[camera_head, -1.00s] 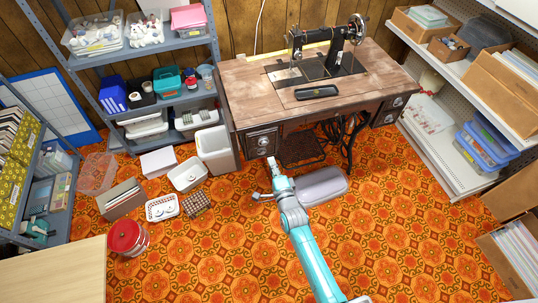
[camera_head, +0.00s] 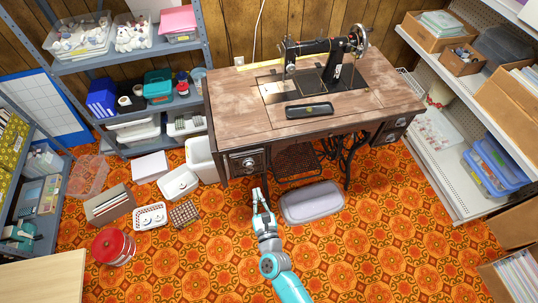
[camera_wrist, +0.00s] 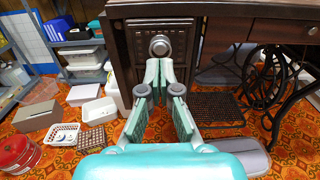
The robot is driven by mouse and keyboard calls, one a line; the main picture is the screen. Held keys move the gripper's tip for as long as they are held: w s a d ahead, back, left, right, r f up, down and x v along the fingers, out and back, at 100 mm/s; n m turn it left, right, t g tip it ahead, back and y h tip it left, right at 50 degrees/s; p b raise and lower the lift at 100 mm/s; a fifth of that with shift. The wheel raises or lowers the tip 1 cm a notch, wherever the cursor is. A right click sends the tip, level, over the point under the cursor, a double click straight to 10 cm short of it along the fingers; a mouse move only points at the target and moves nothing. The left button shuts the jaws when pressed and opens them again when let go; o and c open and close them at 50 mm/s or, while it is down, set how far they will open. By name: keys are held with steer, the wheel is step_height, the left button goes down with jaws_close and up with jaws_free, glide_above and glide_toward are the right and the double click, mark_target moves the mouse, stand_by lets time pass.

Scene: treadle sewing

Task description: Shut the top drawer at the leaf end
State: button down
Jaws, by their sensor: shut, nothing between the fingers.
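The wooden treadle sewing table (camera_head: 235,100) stands against the back wall with the black machine (camera_head: 325,62) on top. At its left end is a dark drawer with a carved front and round metal knob (camera_head: 247,162). In the wrist view the drawer front (camera_wrist: 147,28) faces me, its knob straight ahead above the fingertips. It seems to stand out a little from the table, but how far I cannot tell. My gripper (camera_head: 258,191) is shut and empty, in front of and below the drawer in the head view. It also shows in the wrist view (camera_wrist: 159,66); contact with the drawer cannot be told.
A grey lidded case (camera_head: 312,203) lies on the floor right of my gripper. A white bin (camera_head: 200,158) stands left of the drawer. Baskets, a file box and a red-lidded tub (camera_head: 113,246) are further left. The treadle (camera_head: 297,162) is under the table. Front floor is clear.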

mark_target(248, 154)
steer(key=x, duration=1.4)
steer(key=shift+d, duration=0.15)
